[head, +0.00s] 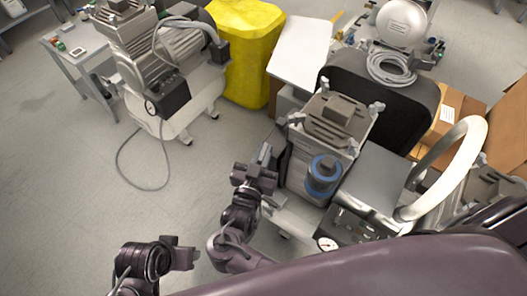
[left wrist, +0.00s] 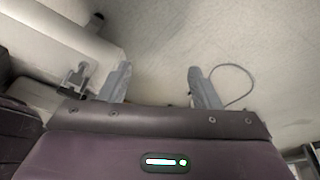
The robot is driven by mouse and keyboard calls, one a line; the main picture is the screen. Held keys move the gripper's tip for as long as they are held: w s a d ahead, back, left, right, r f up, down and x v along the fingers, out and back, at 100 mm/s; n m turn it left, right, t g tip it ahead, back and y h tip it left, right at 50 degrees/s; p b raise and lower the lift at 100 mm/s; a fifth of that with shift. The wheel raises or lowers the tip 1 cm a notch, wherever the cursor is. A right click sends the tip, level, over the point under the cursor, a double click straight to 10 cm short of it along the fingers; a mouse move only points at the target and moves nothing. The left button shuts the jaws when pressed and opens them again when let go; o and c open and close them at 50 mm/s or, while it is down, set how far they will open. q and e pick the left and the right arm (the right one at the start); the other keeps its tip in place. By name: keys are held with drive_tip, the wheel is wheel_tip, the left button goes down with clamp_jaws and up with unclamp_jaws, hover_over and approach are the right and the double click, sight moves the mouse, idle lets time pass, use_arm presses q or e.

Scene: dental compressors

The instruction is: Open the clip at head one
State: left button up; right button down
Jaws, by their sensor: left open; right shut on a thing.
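The near compressor (head: 325,130) has a dark ribbed top with light grey clips at its corners, one at the left corner (head: 297,118). I cannot tell which clip belongs to head one, or whether any is open. My right gripper (head: 268,160) is at this compressor's left side, shut on a small grey part there; its fingertips are partly hidden. My left gripper is open and empty in the left wrist view (left wrist: 162,88), its fingers apart over the floor. A pale body with a small dark fitting (left wrist: 75,78) lies left of those fingers.
Another compressor (head: 165,75) stands at the upper left, its cable (head: 140,180) looped on the floor.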

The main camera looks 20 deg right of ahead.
use_arm(q)
drive_tip(key=shift+s, duration=0.1)
